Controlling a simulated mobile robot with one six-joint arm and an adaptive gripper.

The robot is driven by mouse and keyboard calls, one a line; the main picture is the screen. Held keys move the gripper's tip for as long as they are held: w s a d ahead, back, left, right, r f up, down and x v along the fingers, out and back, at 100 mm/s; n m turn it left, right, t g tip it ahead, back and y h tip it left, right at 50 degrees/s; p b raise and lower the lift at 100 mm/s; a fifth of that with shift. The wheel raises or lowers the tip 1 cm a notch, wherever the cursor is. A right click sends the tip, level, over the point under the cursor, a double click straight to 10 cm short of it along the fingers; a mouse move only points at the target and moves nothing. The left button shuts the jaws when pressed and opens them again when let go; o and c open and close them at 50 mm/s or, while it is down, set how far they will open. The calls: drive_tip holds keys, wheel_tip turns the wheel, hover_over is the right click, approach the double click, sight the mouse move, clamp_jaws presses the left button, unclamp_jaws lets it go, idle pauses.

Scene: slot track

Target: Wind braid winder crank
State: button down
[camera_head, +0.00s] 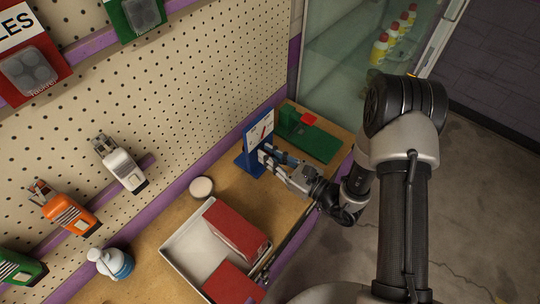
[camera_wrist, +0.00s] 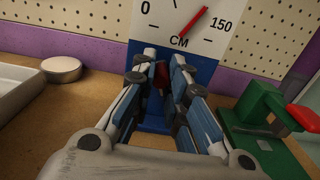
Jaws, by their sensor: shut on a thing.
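The braid winder (camera_head: 247,166) is a blue stand on the bench with a white dial plate (camera_wrist: 232,28) marked 0, 150 and CM. Its red pointer (camera_wrist: 193,21) leans up to the right, between the 0 and the 150. My gripper (camera_head: 267,155) is in front of the stand, below the dial. In the wrist view, the fingers are closed around a small dark red part, which looks like the crank's grip (camera_wrist: 162,76). The fingers hide most of the crank and its arm.
A green device (camera_head: 310,138) with a red handle stands close to the right of the winder. A round pale tin (camera_head: 201,187) and a white tray (camera_head: 176,245) with red boxes (camera_head: 236,231) lie to the left. The pegboard wall (camera_head: 190,90) rises behind.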

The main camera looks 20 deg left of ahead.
drive_tip(key=shift+w+d+r+m+p, duration=0.15)
drive_tip(key=shift+m+p, duration=0.25)
drive_tip(key=shift+m, duration=0.5)
drive_tip(key=m, duration=0.1)
drive_tip(key=w+m, duration=0.1)
drive_tip(key=m, duration=0.1)
drive_tip(key=shift+d+p, duration=0.1)
drive_tip(key=shift+p, duration=0.3)
drive_tip(key=shift+s, duration=0.1)
drive_tip(key=c, duration=1.6)
unclamp_jaws()
drive_tip(key=shift+o, duration=0.2)
